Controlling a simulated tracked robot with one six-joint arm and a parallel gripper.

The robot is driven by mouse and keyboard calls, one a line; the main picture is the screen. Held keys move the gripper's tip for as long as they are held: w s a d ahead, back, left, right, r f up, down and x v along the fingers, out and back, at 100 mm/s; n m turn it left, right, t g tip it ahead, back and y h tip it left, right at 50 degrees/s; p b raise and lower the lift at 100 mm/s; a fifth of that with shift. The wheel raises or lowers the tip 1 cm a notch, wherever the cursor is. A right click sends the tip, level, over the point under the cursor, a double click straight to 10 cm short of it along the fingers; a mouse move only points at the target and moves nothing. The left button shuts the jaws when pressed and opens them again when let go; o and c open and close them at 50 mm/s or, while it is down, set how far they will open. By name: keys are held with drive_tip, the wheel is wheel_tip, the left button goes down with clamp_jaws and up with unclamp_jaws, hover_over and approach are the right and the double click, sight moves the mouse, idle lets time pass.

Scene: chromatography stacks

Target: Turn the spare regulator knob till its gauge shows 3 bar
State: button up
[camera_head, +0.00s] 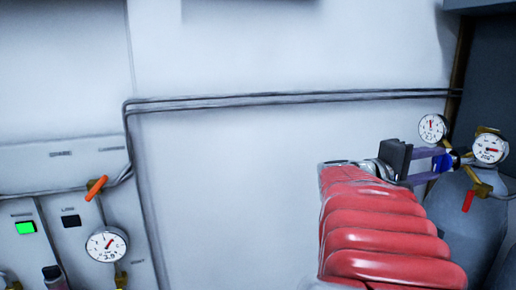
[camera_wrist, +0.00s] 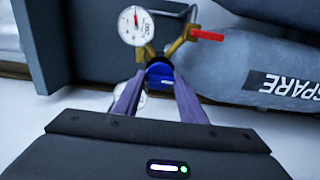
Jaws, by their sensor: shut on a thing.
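My gripper (camera_head: 441,166) is shut on the blue regulator knob (camera_head: 443,161), one finger on each side of it. The wrist view shows the knob (camera_wrist: 158,74) between both purple fingertips (camera_wrist: 157,84). The brass regulator carries two round white gauges. The left gauge (camera_head: 432,127) has its needle near upright in the head view. The right gauge (camera_head: 490,148) has its needle pointing right. The wrist view shows one gauge (camera_wrist: 134,27) clearly and another partly hidden behind a finger. Their numbers are too small to read. The grey cylinder (camera_wrist: 222,72) is marked SPARE.
A red lever (camera_head: 468,201) hangs from the cylinder's brass valve, close to the knob. Twin pipes (camera_head: 290,98) run along the white wall. At the left stands a panel with an orange lever (camera_head: 96,188), another gauge (camera_head: 107,244) and a green light (camera_head: 26,228).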

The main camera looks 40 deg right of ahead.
drive_tip(key=shift+f, duration=0.1)
drive_tip(key=shift+c, duration=1.3)
drive_tip(key=shift+m, duration=0.9)
drive_tip(key=shift+f, duration=0.1)
drive_tip(key=o, duration=1.1)
drive_tip(key=shift+c, duration=0.2)
drive_tip(key=shift+a, duration=0.1)
drive_tip(key=v, duration=1.3)
drive_tip(key=shift+w+a, duration=0.15)
drive_tip(key=shift+a, duration=0.15)
